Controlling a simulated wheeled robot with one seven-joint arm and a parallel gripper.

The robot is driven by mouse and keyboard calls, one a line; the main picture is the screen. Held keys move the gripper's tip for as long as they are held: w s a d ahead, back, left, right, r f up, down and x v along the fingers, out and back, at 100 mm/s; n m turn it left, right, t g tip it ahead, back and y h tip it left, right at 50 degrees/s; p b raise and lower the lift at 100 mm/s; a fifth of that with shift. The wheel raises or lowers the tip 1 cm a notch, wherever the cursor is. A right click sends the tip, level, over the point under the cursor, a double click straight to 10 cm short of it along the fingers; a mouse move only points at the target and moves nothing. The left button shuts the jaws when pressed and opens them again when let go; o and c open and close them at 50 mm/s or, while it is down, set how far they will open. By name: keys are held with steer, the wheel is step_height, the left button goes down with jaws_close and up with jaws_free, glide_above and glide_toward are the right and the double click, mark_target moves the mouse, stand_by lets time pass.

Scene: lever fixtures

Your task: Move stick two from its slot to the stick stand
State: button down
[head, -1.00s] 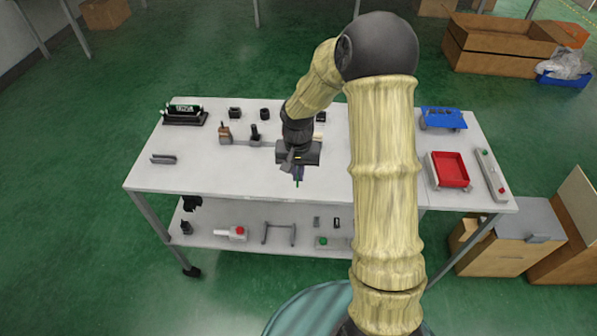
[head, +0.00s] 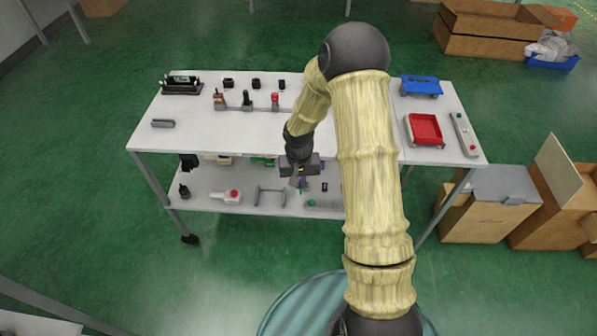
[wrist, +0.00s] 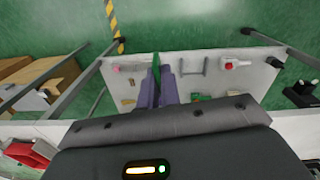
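My gripper (head: 301,183) hangs in front of the table's front edge, over the lower shelf in the picture. In the wrist view its two purple fingers (wrist: 156,92) are close together around a slim dark green piece (wrist: 156,68), which looks like a stick; its number cannot be read. On the tabletop rail stand a brown-topped lever (head: 219,98), a black lever (head: 247,98) and a red-topped lever (head: 275,101). A small grey holder (head: 163,123) lies at the left of the tabletop. I cannot tell which fixture is the stick stand.
The white table (head: 200,140) has a lower shelf with a red-button box (head: 232,195) and a grey bracket (head: 270,195). A black rack (head: 181,86) stands at the back left. A red tray (head: 425,129) and a blue stand (head: 420,86) are at the right. Open floor lies in front.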

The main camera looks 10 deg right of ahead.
step_height(320, 180, down, 8)
steer(key=s+n, duration=0.1)
steer(key=s, duration=0.1)
steer(key=shift+s+d+n, duration=0.15)
steer(key=shift+s+n, duration=0.25)
